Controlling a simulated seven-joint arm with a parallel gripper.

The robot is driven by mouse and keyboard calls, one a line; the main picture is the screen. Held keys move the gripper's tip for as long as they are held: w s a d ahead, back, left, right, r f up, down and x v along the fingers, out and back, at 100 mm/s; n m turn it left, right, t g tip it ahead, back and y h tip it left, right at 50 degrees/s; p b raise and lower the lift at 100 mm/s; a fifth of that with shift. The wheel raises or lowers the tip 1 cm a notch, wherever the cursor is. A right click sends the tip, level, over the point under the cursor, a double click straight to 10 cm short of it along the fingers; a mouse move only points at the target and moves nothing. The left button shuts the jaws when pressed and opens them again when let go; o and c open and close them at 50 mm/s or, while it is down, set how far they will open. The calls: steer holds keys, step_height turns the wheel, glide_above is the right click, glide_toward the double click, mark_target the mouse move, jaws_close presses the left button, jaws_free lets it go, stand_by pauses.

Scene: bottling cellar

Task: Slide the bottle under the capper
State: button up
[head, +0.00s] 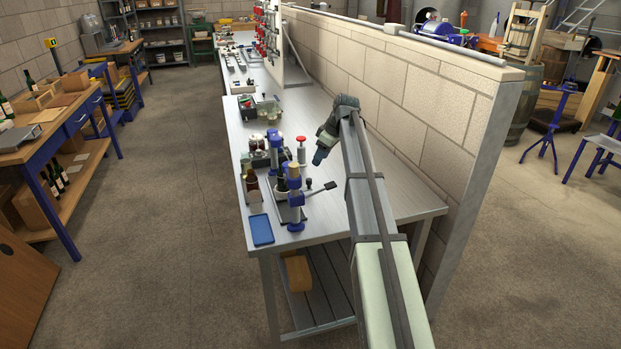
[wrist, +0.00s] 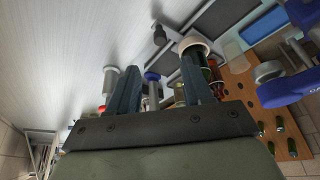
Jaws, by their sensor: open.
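The capper's blue parts also show at the right of the wrist view (wrist: 287,88). My gripper (head: 318,158) is above the bench, to the right of the capper and apart from the bottle. In the wrist view its two dark fingers (wrist: 160,66) are spread with nothing clearly held between them. Dark bottle glass (wrist: 214,80) shows beyond the right finger; I cannot tell if it is the same bottle.
A blue tray (head: 261,231) lies at the bench's near left corner. A red-topped device (head: 301,150) and a second blue device (head: 275,150) stand behind the capper. A block wall (head: 400,100) bounds the bench's right side.

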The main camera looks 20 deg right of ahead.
mark_target(309, 179)
steer(key=x, duration=1.1)
steer(key=shift+c, duration=0.4)
jaws_close()
